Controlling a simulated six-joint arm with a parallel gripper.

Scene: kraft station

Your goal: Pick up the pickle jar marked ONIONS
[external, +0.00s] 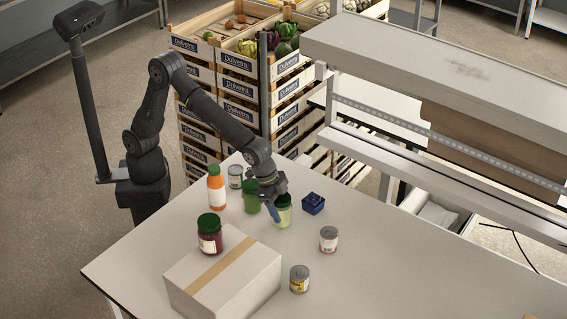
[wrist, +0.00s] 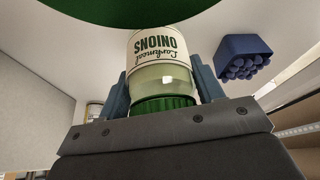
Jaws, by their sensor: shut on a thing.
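The pickle jar marked ONIONS (wrist: 152,48) has pale green contents, a white label and a green lid. In the wrist view it sits between the two fingers of my gripper (wrist: 164,92), with its label upside down in the picture. My gripper (external: 276,207) is shut on this jar around its upper part. In the external view the pale green jar (external: 285,215) looks upright, at the far side of the table, partly hidden by the gripper. I cannot tell whether its base touches the table.
A dark green jar (external: 251,197) stands close on the left, beside an orange bottle (external: 216,190) and a can (external: 235,177). A blue berry punnet (external: 313,203) is at right. Two cans (external: 328,240) stand in front.

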